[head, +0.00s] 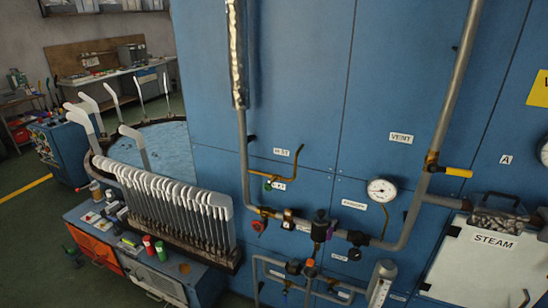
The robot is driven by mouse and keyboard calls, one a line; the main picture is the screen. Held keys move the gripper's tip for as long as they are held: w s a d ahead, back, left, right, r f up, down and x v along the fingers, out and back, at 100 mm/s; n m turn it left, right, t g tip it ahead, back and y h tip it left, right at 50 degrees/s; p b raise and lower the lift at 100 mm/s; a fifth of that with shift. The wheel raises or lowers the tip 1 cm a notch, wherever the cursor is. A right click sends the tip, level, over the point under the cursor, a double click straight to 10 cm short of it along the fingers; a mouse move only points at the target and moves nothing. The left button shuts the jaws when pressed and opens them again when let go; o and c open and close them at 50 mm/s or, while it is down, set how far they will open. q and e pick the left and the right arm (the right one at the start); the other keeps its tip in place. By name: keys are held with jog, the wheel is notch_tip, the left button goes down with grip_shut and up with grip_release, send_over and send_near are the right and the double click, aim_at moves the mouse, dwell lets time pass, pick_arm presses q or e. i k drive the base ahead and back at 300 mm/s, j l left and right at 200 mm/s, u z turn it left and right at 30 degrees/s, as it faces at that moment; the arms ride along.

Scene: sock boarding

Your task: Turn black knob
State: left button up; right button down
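A blue panel (300,80) carries pipes and valves. A black knob-like part (321,215) sits on top of a fitting on the horizontal pipe, below the middle of the panel. Another black knob (357,238) is just right of it, under the gauge. A smaller dark knob (293,267) is lower, on the thin piping. I cannot tell which of these the task means. Neither of my grippers shows in the head view, and nothing touches the knobs.
A round gauge (382,190), a yellow-handled valve (458,172) and a red knob (259,226) are nearby. A STEAM-labelled door (480,250) is at right. A rack of white sock boards (180,205) stands at left on a blue cabinet (190,282), before a round water tank (165,150).

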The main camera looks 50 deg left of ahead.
aim_at(354, 255)
jog(key=u, duration=1.5)
jog(key=k+l, duration=0.1)
jog(key=k, duration=0.05)
